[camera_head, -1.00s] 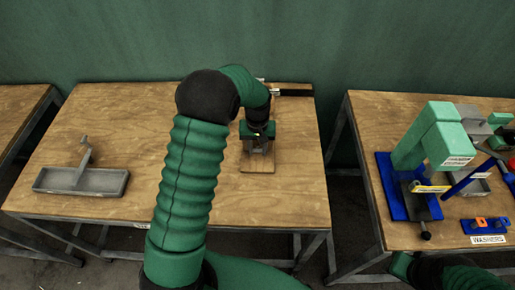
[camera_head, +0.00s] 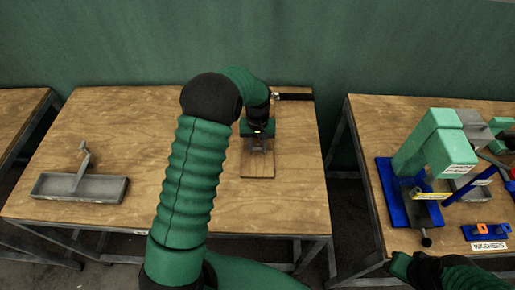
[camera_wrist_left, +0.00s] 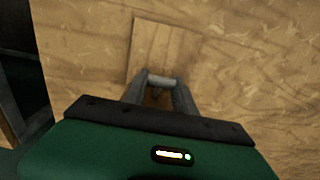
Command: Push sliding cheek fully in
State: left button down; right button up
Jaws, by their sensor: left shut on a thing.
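My left gripper (camera_head: 258,146) is over the middle table, above the far part of a flat wooden board (camera_head: 258,168). In the left wrist view its two grey fingers (camera_wrist_left: 160,92) reach down and are shut on a small pale metal rod (camera_wrist_left: 161,82). The board (camera_wrist_left: 165,45) also shows there, beyond the fingers. I cannot tell whether the rod belongs to the sliding cheek, since the gripper hides most of what it holds. My right arm shows at the bottom right; its fingers cannot be made out.
A grey tray with an upright bracket (camera_head: 80,186) stands on the left of the middle table (camera_head: 120,130). A black bar (camera_head: 293,97) lies at the back right. A green and blue press (camera_head: 430,160) and a blue washer holder (camera_head: 487,232) stand on the right table.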

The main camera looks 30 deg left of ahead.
pick_arm(q)
jog(key=shift+a, duration=0.2)
jog(key=c, duration=1.4)
grip_release()
jog(key=shift+c, duration=0.2)
jog(key=o, duration=0.4)
jog(key=shift+w+d, duration=0.1)
jog(key=shift+d, duration=0.1)
jog(key=shift+o, duration=0.2)
notch_tip(320, 180, up, 17)
jog(key=shift+f, duration=0.15)
jog(key=s+d+f+m+t, duration=0.1)
jog(key=s+d+f+m, duration=0.1)
jog(key=s, duration=0.4)
jog(key=s+d+f+m+t, duration=0.1)
jog(key=s+d+f+m, duration=0.1)
jog(key=s+d+f, duration=0.2)
jog(key=s+d+f+m, duration=0.2)
jog(key=s+d+f, duration=0.1)
jog(key=s+d, duration=0.3)
jog(key=shift+s+d+f+t, duration=0.3)
jog(key=shift+s+f+t, duration=0.1)
jog(key=shift+s, duration=0.55)
